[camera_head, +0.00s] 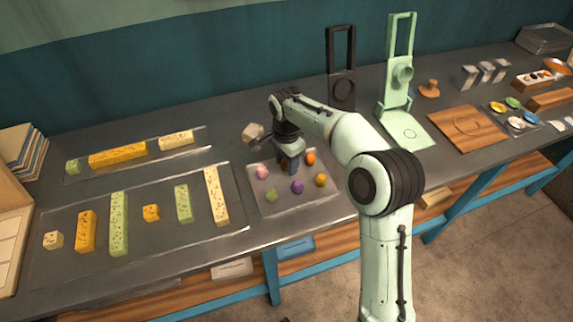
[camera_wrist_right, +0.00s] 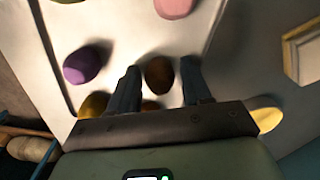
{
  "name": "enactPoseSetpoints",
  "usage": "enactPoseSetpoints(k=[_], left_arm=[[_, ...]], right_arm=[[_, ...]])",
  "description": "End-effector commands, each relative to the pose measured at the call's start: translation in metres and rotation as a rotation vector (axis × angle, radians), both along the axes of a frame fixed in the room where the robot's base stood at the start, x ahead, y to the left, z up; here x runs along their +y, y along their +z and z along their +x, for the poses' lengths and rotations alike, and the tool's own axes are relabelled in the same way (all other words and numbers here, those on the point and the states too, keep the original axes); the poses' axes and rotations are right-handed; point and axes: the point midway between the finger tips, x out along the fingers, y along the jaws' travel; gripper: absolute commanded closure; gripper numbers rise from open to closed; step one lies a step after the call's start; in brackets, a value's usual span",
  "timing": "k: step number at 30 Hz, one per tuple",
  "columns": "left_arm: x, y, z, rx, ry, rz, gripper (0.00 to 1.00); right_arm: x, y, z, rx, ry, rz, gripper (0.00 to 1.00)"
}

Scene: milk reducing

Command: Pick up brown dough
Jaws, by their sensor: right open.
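The brown dough (camera_wrist_right: 159,74) is a dark ball on the pale tray (camera_head: 285,207). In the right wrist view it lies between the two fingers of my right gripper (camera_wrist_right: 160,66), with a gap on each side. The fingers are open and hold nothing. In the head view my right gripper (camera_head: 289,163) points down over the back of the tray and hides the brown dough. Around it on the tray are pink (camera_head: 262,172), green (camera_head: 271,195), purple (camera_head: 297,187), orange (camera_head: 310,158) and yellow-orange (camera_head: 320,180) dough balls. My left gripper is out of view.
Trays with yellow, green and cream blocks (camera_head: 119,222) fill the left of the table. A black press (camera_head: 342,88) and a pale green press (camera_head: 401,75) stand at the back. A wooden board (camera_head: 467,128) lies to the right. My right arm crosses the table's middle.

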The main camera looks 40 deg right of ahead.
Motion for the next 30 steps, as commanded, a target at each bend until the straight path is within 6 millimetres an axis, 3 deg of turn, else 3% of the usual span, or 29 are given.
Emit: enactPoseSetpoints(k=[3, 6, 7, 20, 26, 30], left_arm=[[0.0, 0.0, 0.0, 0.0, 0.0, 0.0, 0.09], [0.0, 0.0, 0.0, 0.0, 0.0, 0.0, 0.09], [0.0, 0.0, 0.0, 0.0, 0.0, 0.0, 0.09], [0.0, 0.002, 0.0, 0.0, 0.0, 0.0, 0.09], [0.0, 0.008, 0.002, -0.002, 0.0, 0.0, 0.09], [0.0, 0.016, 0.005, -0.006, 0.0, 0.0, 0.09]], right_arm=[[0.0, 0.001, 0.0, 0.0, 0.0, 0.0, 0.55], [0.0, 0.001, 0.0, 0.0, 0.0, 0.0, 0.87], [0.0, 0.001, 0.0, -0.001, 0.0, 0.0, 0.94], [0.0, 0.009, 0.001, -0.003, 0.0, -0.001, 0.94], [0.0, 0.039, 0.001, -0.006, 0.0, -0.002, 0.94], [0.0, 0.076, 0.002, -0.008, 0.0, -0.002, 0.94]])
